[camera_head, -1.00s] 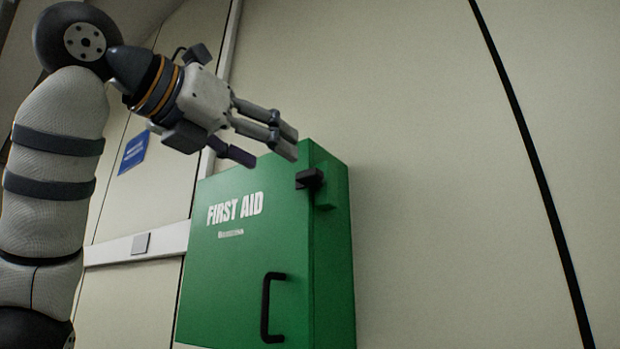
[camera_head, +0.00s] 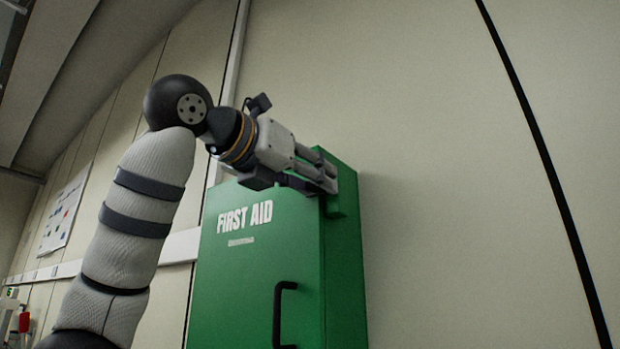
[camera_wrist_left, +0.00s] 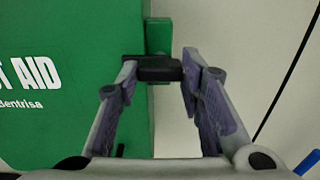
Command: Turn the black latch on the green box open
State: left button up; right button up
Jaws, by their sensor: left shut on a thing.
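The green first aid box (camera_head: 250,275) is mounted on the pale wall, with white lettering and a black handle (camera_head: 279,310) on its front. In the head view my left gripper (camera_head: 328,180) is at the box's upper right front edge and covers the black latch there. In the left wrist view the black latch (camera_wrist_left: 158,68) lies sideways across the box's edge, between the fingertips (camera_wrist_left: 158,75) of my left gripper, which is shut on it. A green bracket (camera_wrist_left: 158,36) shows just behind the latch. My right gripper is not in view.
The pale wall (camera_head: 450,180) right of the box is bare apart from a dark curved seam. A rail (camera_head: 180,247) runs along the wall left of the box. A white board (camera_head: 65,210) hangs at the far left.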

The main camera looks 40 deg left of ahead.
pick_arm(q)
jog(key=shift+n, duration=0.3)
jog(key=shift+n+b, duration=0.65)
jog(key=shift+n, duration=7.95)
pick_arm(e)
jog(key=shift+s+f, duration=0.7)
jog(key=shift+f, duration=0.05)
pick_arm(q)
jog(key=o, duration=1.2)
jog(key=shift+c, duration=0.2)
